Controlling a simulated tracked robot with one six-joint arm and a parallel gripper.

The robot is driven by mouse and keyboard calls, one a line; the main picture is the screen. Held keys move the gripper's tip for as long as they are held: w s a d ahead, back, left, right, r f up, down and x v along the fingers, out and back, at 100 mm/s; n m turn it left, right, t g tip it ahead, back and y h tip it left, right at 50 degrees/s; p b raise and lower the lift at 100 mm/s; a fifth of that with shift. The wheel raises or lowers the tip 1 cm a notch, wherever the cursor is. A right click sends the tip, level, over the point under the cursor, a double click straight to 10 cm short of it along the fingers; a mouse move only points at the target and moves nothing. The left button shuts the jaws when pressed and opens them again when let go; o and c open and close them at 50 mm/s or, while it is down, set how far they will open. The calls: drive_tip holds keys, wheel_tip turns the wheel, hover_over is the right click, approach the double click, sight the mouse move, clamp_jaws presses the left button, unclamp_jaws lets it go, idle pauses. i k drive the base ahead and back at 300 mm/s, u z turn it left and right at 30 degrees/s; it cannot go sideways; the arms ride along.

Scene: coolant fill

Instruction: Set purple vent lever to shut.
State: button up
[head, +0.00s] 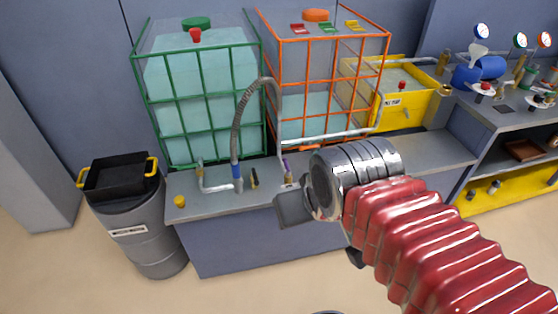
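The purple lever (286,164) is small and stands roughly upright above a brass fitting on the bench, in front of the orange-caged tank. Its exact setting is too small to tell. My gripper (291,208) is just in front of and below the lever in the head view, apart from it in the picture. One grey finger pad shows; the rest of the gripper is hidden behind my wrist, so its opening does not show. I see nothing held.
A ribbed hose (238,118) arches left of the lever. A yellow basin (402,107) stands right, a grey drum (150,240) left.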

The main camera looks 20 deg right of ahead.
sight(287, 167)
drive_tip(key=u, duration=0.4)
drive_tip(key=i, duration=1)
